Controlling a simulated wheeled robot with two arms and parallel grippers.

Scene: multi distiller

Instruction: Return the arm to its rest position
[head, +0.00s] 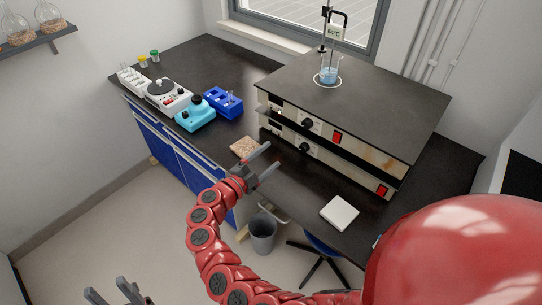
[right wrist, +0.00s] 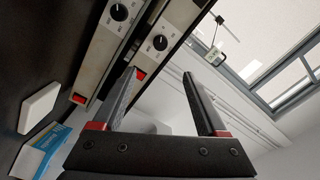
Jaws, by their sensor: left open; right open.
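My right arm is red and segmented, and it curves up from the bottom of the head view. Its right gripper (head: 271,157) is open and empty, over the front edge of the black bench (head: 215,65). The open fingers also show in the right wrist view (right wrist: 160,78), with nothing between them. My left gripper (head: 106,287) is low at the bottom left of the head view, open and empty, over the floor. Most of the left arm is out of view.
Stacked heaters (head: 420,112) stand right of the right gripper, bearing a beaker of blue liquid (head: 328,75). A cork-coloured pad (head: 244,147), blue rack (head: 223,103), turquoise device (head: 194,113) and white device (head: 167,95) line the bench. A white slab (head: 339,213) lies at right. A bin (head: 263,235) stands below.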

